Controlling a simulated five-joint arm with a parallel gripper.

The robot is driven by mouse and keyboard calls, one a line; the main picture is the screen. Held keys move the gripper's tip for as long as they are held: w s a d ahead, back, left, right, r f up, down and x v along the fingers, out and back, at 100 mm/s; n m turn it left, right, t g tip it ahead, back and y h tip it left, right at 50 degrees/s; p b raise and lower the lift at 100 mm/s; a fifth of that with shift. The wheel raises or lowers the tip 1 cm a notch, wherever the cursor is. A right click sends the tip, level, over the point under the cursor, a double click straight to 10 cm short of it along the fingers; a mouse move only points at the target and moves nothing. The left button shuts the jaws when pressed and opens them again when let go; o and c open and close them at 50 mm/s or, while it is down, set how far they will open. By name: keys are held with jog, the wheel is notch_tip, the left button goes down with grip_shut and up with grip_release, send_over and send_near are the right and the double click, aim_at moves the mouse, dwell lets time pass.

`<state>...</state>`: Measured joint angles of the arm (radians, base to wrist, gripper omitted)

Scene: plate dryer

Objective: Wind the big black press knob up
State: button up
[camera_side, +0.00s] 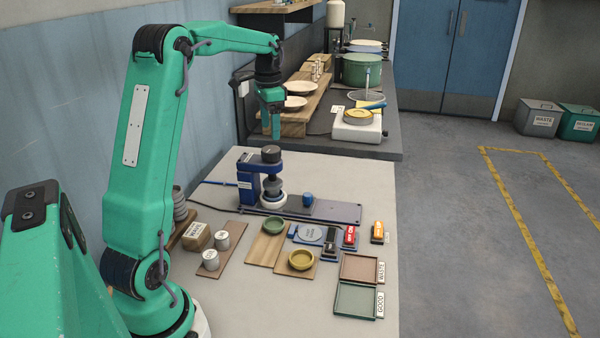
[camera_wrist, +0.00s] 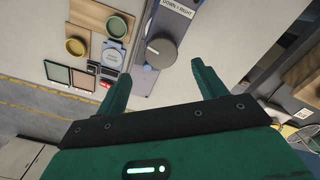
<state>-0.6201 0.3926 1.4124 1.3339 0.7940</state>
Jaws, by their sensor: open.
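The big black press knob (camera_side: 271,153) tops the blue press (camera_side: 247,176) on the table. In the wrist view the knob (camera_wrist: 161,52) is a dark round disc, with a label reading "DOWN = RIGHT" beside it. My gripper (camera_side: 271,132) hangs just above the knob in the side view, fingers pointing down. In the wrist view my gripper (camera_wrist: 162,72) has its two green fingers apart, with nothing between the tips. The knob lies beyond the fingertips, and I see no contact. Below the knob, a grey cylindrical part sits over a white round base.
Green (camera_side: 274,225) and yellow (camera_side: 302,259) dishes stand on wooden boards. Two grey weights (camera_side: 211,259) stand at left. Waste (camera_side: 362,267) and good (camera_side: 356,300) trays lie in front. A shelf (camera_side: 300,115) with plates stands behind.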

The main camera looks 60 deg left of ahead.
aim_at(271, 149)
jog(key=shift+a+f, duration=0.1)
jog(key=shift+f, duration=0.1)
jog(key=shift+f, duration=3.8)
jog(key=c, duration=1)
